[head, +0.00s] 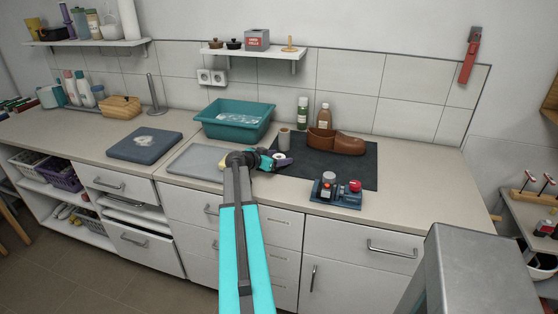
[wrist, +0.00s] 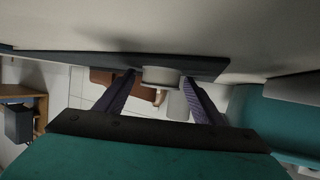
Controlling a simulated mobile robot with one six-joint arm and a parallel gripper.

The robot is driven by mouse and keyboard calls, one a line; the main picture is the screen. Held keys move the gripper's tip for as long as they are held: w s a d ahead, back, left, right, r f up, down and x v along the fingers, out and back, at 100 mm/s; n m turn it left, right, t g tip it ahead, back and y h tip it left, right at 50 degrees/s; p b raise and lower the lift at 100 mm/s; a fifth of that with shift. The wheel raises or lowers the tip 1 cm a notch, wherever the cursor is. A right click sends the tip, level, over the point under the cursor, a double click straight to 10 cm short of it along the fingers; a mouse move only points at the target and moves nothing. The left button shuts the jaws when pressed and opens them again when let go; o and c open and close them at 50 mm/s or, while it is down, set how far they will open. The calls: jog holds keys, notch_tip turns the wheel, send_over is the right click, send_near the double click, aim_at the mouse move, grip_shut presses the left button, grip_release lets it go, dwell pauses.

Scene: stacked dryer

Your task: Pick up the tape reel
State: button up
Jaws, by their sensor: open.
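The tape reel (head: 281,159) is a small pale ring with a dark centre, at the front left edge of the dark mat in the head view. In the wrist view, which is upside down, the tape reel (wrist: 160,76) shows as a short pale cylinder between the fingertips. My gripper (head: 278,159) is low over the counter at the reel, its purple fingers partly hidden by my wrist. In the wrist view my gripper (wrist: 159,79) is open, one finger on each side of the reel. I cannot tell whether either finger touches it.
A grey-beige cylinder (head: 284,139) stands just behind the reel. A teal basin (head: 235,121) is behind left, a grey tray (head: 192,163) left. A device with a red knob (head: 355,186) sits front right.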

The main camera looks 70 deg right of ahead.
jog(key=c, duration=1.1)
jog(key=shift+r, duration=0.15)
jog(key=shift+r+b, duration=0.8)
jog(key=shift+r, duration=0.6)
jog(key=s+a+b, duration=0.1)
jog(key=s+a, duration=0.2)
jog(key=a, duration=0.1)
jog(key=s+a+r+b, duration=0.1)
jog(key=s+a+b, duration=0.1)
jog(key=s+a, duration=0.2)
jog(key=s+a+r+b, duration=0.1)
jog(key=s+a, duration=0.2)
jog(key=a, duration=0.1)
jog(key=shift+s+a, duration=0.1)
jog(key=shift+s, duration=0.1)
